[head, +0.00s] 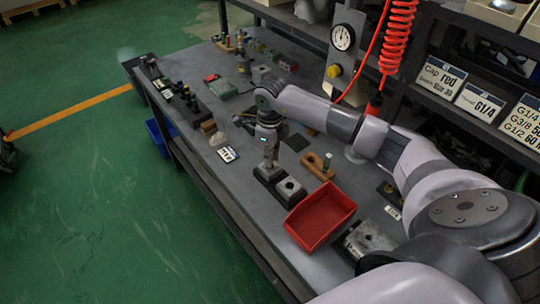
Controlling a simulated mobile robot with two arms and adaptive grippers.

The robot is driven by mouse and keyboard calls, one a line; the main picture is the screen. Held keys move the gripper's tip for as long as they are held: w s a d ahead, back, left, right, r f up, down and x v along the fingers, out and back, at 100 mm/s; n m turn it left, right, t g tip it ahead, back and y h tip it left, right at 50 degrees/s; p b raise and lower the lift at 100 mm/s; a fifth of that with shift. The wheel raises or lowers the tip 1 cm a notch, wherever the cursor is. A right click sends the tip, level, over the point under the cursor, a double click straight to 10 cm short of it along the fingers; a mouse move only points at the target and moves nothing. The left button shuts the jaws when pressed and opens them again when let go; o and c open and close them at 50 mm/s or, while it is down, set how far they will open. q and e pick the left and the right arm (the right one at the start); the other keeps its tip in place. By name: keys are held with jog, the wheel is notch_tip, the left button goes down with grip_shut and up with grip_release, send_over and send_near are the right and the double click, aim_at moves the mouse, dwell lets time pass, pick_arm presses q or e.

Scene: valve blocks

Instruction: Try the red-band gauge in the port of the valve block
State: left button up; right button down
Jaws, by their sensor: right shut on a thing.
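My right gripper (268,161) points straight down over a dark block (262,174) at the middle of the bench. It is shut on a small slim thing, probably the gauge; the fingers hide most of it and I see no red band. I cannot tell whether its lower end is in the block or just above it. A second dark block (291,195) with a round port in its top stands beside the first, nearer to me. Which of them is the valve block is not clear. A wooden holder (316,169) to the right carries an upright light-topped piece (327,160). My left gripper is not in view.
A red bin (320,216) stands close to the right of the dark blocks. A white label card (227,154) lies to the left. Racks with small parts (174,88) line the left edge. A dial panel (343,45) stands behind.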

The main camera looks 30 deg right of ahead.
jog(key=shift+s, duration=0.1)
dwell(0.4)
jog(key=shift+r+p, duration=1.95)
jog(key=shift+r, duration=1)
